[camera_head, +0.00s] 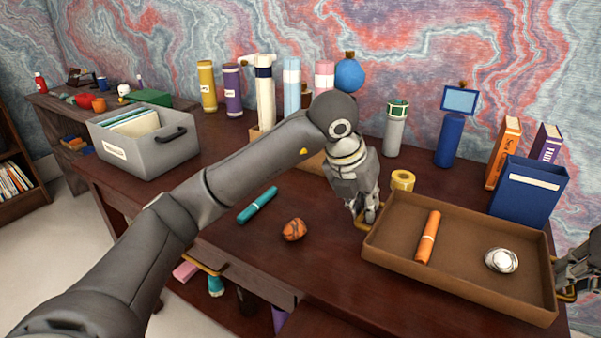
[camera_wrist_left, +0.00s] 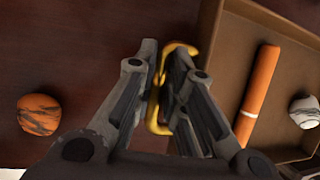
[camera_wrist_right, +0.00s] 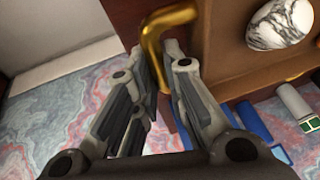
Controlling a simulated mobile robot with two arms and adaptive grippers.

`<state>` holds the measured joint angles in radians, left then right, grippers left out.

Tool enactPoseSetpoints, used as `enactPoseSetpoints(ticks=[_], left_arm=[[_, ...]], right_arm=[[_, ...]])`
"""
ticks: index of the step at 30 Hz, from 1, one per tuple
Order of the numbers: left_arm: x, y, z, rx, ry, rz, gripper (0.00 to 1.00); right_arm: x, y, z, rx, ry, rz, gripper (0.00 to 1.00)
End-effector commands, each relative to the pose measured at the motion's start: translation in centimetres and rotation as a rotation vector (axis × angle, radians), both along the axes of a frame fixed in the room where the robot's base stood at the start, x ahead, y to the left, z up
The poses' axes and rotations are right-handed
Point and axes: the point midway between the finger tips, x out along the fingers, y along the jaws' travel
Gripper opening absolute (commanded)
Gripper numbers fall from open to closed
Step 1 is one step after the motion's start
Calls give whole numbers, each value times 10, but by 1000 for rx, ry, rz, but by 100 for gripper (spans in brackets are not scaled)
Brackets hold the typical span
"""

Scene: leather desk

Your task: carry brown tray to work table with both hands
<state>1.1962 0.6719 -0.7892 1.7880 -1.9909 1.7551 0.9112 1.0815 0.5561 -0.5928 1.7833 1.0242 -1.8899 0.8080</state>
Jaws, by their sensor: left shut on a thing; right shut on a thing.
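The brown tray (camera_head: 455,238) is at the right of the desk in the head view, with an orange cylinder (camera_head: 428,238) and a white marbled stone (camera_head: 501,260) in it. It has a gold handle at each end. My left gripper (camera_head: 366,218) is shut on the left handle (camera_wrist_left: 160,90), which shows between its fingers in the left wrist view. My right gripper (camera_head: 568,285) is at the right handle, partly cut off by the frame edge. In the right wrist view that gold handle (camera_wrist_right: 152,45) runs between its shut fingers. Whether the tray touches the desk is unclear.
The dark wooden desk (camera_head: 330,270) holds an orange stone (camera_head: 293,230), a teal cylinder (camera_head: 257,205) and a yellow tape roll (camera_head: 402,180) near the tray. A blue file box (camera_head: 527,192) and books stand behind it. A grey file box (camera_head: 145,145) is at the left.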

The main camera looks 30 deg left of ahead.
Motion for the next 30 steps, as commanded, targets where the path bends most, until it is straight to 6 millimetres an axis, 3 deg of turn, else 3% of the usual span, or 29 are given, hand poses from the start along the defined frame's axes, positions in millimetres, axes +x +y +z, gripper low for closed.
enactPoseSetpoints(ticks=[14,30], left_arm=[[1,3,-2,3,-1,6,0],[1,3,-28,3,-1,6,0]], right_arm=[[1,-2,-2,-3,-2,-6,0],[1,-3,-27,-3,-2,-7,0]])
